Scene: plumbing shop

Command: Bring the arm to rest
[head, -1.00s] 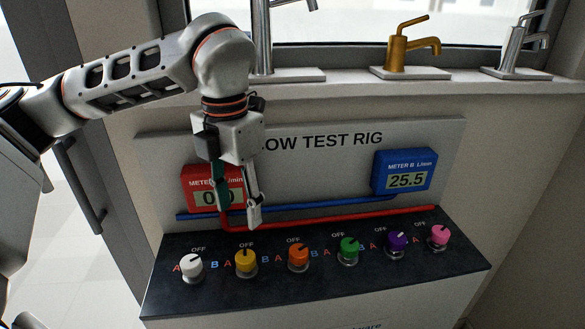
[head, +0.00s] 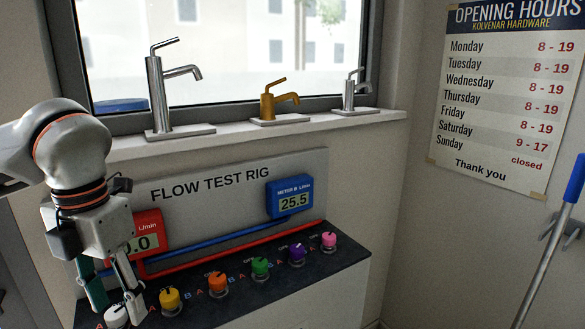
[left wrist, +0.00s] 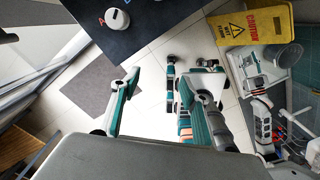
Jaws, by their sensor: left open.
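My left gripper (head: 114,296) is open, pointing down at the lower left of the head view, in front of the flow test rig (head: 235,183). Nothing shows between its fingers. In the head view it overlaps the white knob (head: 116,317) and part of the red meter (head: 148,226); I cannot tell if it touches the knob. In the left wrist view, the white knob (left wrist: 118,19) shows apart from the fingers on the dark panel (left wrist: 140,35). My right gripper cannot be made out.
Yellow (head: 170,299), orange (head: 217,282), green (head: 260,266), purple (head: 297,253) and pink (head: 329,241) knobs line the console. A blue meter (head: 290,197) reads 25.5. Taps stand on the sill (head: 230,138). A yellow caution sign (left wrist: 252,24) stands near open floor.

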